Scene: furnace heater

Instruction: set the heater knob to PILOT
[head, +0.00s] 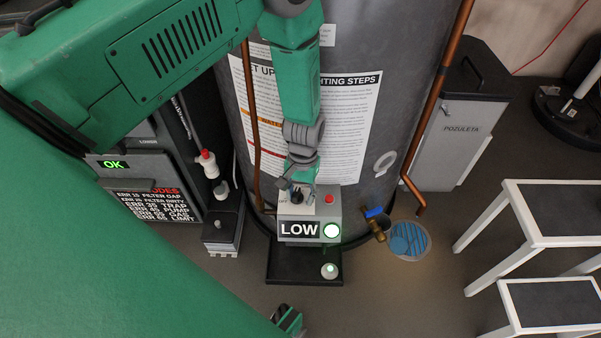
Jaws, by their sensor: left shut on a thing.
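The heater's control box (323,216) sits low on the front of the grey tank. Its front display reads LOW (299,230) beside a lit green round light. The dark knob (297,198) is on the box's top face and is mostly hidden by my gripper. My left gripper (298,192) comes down from above and is shut on the knob. The knob's pointer and the PILOT mark cannot be read here.
A red button (329,198) is close to the right of the gripper on the box. Copper pipes (438,105) flank the box, with a blue-handled valve (376,215) at right. White-framed steps (535,225) stand at far right. A grey unit (150,165) stands left.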

